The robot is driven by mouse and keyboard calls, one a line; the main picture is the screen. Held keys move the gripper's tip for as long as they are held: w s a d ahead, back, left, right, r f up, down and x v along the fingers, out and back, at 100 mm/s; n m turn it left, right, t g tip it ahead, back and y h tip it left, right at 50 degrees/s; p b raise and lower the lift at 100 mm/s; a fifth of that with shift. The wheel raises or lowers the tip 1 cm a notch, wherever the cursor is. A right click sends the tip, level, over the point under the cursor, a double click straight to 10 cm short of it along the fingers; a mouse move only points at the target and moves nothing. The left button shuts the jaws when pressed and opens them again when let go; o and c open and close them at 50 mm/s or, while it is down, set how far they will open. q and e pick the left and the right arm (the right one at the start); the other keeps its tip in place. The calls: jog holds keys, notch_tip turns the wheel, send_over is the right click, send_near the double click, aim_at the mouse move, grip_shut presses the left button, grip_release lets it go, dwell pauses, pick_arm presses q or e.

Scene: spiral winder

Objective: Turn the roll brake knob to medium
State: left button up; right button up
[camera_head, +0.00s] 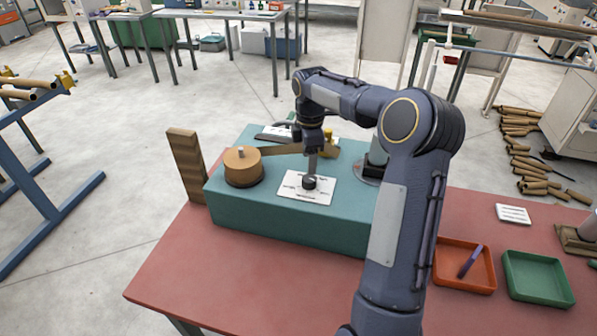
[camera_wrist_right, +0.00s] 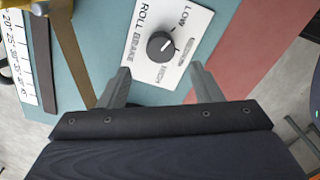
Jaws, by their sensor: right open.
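The roll brake knob (camera_head: 309,183) is black and round, on a white label plate (camera_head: 293,190) on top of the teal machine block (camera_head: 260,222). In the right wrist view the knob (camera_wrist_right: 161,46) sits on the plate (camera_wrist_right: 192,17), with "ROLL BRAKE" and "LOW" readable and other words blurred. A small pale mark on the knob faces right, towards the LOW side; its exact setting is hard to tell. My right gripper (camera_wrist_right: 158,70) is open and empty, pointing at the knob with its fingers apart. In the head view the gripper (camera_head: 312,164) is just above the knob. My left gripper is out of view.
A brown paper roll (camera_head: 243,167) stands left of the plate, with a paper strip (camera_head: 281,150) running from it behind my gripper. A wooden board (camera_head: 186,165) stands at the block's left end. Orange (camera_head: 448,281) and green (camera_head: 540,297) trays lie on the red table (camera_head: 170,275).

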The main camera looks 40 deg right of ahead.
aim_at(309, 178)
notch_tip(309, 178, down, 7)
jog(key=shift+r+p, duration=0.1)
jog(key=shift+p, duration=0.45)
jog(key=shift+s, duration=0.1)
jog(key=c, duration=1)
